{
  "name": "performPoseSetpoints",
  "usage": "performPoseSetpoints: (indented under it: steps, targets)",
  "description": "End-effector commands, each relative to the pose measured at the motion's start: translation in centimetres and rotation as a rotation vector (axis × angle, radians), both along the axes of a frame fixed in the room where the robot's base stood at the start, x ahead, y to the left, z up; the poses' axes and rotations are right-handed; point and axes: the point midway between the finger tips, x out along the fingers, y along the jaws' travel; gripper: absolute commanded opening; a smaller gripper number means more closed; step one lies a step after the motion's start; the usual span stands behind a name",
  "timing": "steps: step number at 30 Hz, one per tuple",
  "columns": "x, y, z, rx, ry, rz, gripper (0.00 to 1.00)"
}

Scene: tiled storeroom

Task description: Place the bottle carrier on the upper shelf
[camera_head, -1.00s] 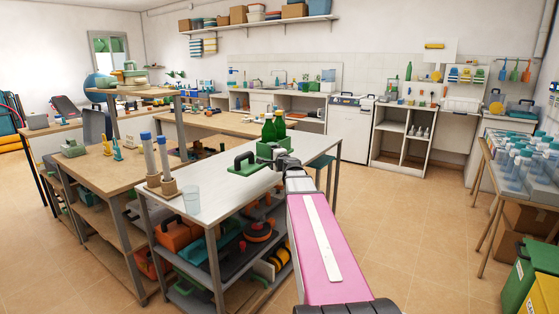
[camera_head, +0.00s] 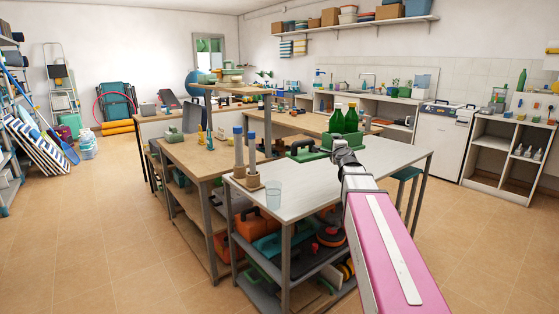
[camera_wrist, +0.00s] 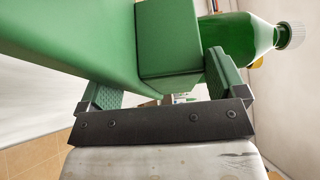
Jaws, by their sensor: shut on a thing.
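The green bottle carrier (camera_head: 308,156) is in front of my gripper in the head view, above the far part of the white-topped table. In the wrist view, my gripper (camera_wrist: 165,82) is shut on a green part of the carrier (camera_wrist: 70,30). One green bottle (camera_wrist: 240,38) lies across the upper right of that view. In the head view, the carrier partly hides behind my gripper. I cannot tell whether its underside touches anything.
A raised wooden shelf (camera_head: 235,91) stands over the workbench, with green things on it. A long wall shelf (camera_head: 345,29) at the back holds boxes. The white-topped table (camera_head: 305,192) bears a clear cup (camera_head: 273,195) and tall tubes (camera_head: 239,150). Open floor lies at left.

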Motion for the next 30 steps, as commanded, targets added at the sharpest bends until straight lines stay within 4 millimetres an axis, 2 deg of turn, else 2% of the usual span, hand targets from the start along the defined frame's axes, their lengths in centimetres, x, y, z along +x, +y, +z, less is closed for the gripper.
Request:
performPoseSetpoints:
  steps: [30]
  targets:
    - [-0.8, 4.3, 5.4, -0.003, -0.005, -0.047, 0.57]
